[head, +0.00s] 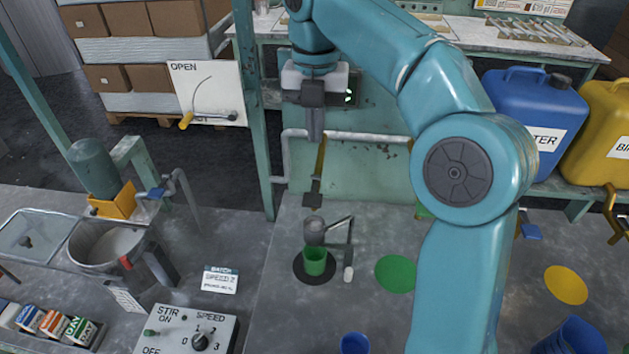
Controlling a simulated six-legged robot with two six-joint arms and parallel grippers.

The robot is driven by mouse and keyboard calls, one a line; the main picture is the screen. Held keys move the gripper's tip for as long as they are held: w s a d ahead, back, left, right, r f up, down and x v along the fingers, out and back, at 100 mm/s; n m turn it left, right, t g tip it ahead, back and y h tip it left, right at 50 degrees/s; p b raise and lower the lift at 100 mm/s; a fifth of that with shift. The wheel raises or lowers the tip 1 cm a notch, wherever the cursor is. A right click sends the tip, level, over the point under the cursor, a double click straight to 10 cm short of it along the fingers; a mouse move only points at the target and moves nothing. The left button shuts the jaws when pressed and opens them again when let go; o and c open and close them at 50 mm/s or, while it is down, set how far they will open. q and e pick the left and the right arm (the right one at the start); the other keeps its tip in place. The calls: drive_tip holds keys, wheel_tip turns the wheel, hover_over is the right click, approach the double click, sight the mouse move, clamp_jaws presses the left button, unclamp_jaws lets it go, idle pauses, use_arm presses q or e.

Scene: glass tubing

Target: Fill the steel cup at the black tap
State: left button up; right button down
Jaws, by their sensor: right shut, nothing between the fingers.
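My right gripper (315,128) hangs fingers down over the back of the bench, shut and empty. Below it a dark tap (313,190) on a brass-coloured pipe hangs from the wall pipe. A green cup (316,264) stands upright on a black disc (300,276) below that tap. A grey metal round piece (314,231) shows at the green cup's top, with a thin bent bar beside it on the right. I cannot tell whether this piece is the steel cup. No other steel cup is plain to see. My left gripper is not in view.
A green disc (396,273) and a yellow disc (566,284) lie on the bench. Blue cups (355,344) stand at the front. A blue jug (533,120) and yellow jug (604,135) stand behind right. A stirring vessel (110,245) and speed panel (188,330) are left.

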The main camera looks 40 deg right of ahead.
drive_tip(key=b, duration=0.2)
approach(314, 198)
wheel_tip(314, 198, down, 6)
drive_tip(key=shift+r, duration=0.25)
drive_tip(key=shift+a+f, duration=0.15)
drive_tip(key=shift+f, duration=0.55)
